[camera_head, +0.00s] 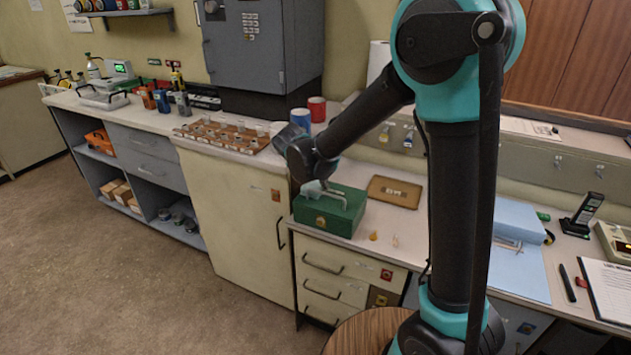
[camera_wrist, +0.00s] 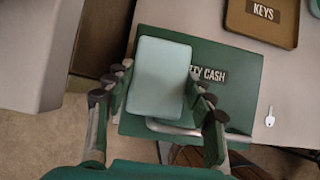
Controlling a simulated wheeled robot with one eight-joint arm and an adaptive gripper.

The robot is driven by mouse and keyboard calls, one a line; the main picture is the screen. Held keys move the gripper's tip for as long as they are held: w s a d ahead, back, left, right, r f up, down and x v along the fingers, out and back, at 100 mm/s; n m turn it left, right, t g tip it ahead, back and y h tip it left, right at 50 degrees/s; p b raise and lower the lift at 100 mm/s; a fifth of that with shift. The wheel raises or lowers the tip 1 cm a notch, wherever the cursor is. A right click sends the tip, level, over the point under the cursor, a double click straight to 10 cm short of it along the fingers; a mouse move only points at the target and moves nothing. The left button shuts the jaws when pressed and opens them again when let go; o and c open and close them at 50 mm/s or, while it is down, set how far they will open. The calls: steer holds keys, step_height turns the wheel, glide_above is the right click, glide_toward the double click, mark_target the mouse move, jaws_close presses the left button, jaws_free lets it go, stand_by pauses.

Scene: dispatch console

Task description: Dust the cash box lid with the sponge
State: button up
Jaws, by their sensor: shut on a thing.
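The green cash box (camera_head: 322,220) stands on the counter, its lid closed and its handle (camera_head: 330,193) on top. In the wrist view the lid (camera_wrist: 233,93) carries a label, partly covered, that ends in "CASH". My gripper (camera_head: 309,180) is over the left part of the lid. It is shut on a pale blue-green sponge (camera_wrist: 160,78), with a finger on each side. The sponge hides part of the lid and label. I cannot tell whether it touches the lid or is slightly above it.
A brown tray labelled "KEYS" (camera_head: 395,191) lies right of the box, behind it. A small key (camera_wrist: 270,116) lies beside the box. Red and blue cylinders (camera_head: 317,108) stand behind my gripper. A blue folder (camera_head: 505,225) lies farther right.

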mark_target(310, 188)
steer(key=shift+s+a+f, duration=0.1)
steer(key=shift+s+a, duration=0.15)
steer(key=shift+s, duration=0.4)
steer(key=shift+c, duration=0.4)
steer(key=shift+s+a, duration=0.25)
steer(key=shift+s, duration=0.55)
steer(key=c, duration=0.4)
steer(key=shift+o, duration=0.2)
steer(key=shift+w, duration=0.1)
steer(key=shift+w+d+r, duration=0.1)
steer(key=shift+w+d, duration=0.2)
steer(key=shift+w, duration=0.45)
steer(key=shift+w+d+r, duration=0.1)
steer(key=shift+w+d, duration=0.15)
steer(key=shift+w, duration=0.5)
steer(key=shift+w+d+f, duration=0.1)
steer(key=shift+w+d, duration=0.2)
steer(key=shift+w, duration=0.55)
steer(key=shift+w+d+f, duration=0.1)
steer(key=shift+w+d, duration=0.2)
steer(key=shift+w, duration=0.5)
steer(key=shift+r, duration=0.1)
steer(key=shift+r, duration=2.95)
